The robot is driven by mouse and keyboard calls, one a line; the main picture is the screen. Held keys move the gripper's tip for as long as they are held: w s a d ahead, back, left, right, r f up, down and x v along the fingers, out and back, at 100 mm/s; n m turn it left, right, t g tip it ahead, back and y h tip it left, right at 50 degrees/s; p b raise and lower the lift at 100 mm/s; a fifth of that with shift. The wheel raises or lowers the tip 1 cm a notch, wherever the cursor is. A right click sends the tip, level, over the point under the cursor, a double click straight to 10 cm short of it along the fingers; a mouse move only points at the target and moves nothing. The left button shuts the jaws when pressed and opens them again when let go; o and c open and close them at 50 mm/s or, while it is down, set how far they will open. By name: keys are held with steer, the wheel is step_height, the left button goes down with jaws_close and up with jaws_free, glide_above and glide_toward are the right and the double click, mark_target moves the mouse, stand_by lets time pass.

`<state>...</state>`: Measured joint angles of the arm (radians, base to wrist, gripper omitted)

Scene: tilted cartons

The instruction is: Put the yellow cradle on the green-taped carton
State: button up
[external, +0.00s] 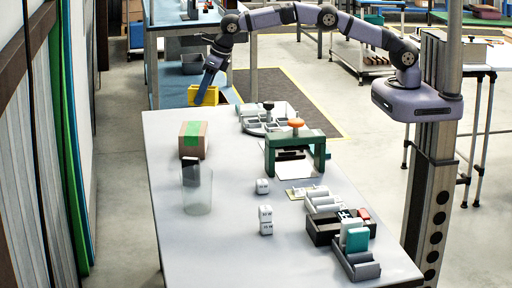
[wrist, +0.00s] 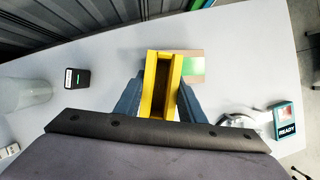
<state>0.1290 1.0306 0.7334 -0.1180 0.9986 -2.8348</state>
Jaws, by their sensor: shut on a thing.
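The yellow cradle (external: 206,97) is a trough with two tall side walls. My gripper (external: 208,86) is shut on it and holds it beyond the far edge of the table in the external view. In the wrist view the cradle (wrist: 174,78) sits between the two blue fingers of my gripper (wrist: 158,98). The green-taped carton (external: 202,142) is a brown box with a green strip across it, on the table nearer the external camera than the cradle. In the wrist view the cradle partly hides the carton (wrist: 193,57).
A clear cylinder (external: 197,197) and a small dark block (external: 191,170) stand close to the carton. The near left tabletop is clear.

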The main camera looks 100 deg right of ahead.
mark_target(217, 90)
steer(key=shift+f+p, duration=1.4)
steer(key=shift+f, duration=3.55)
steer(key=shift+f, duration=0.1)
steer(key=o, duration=1.1)
steer(key=shift+r, duration=0.2)
steer(key=shift+b+v, duration=1.5)
steer(key=shift+v, duration=4.45)
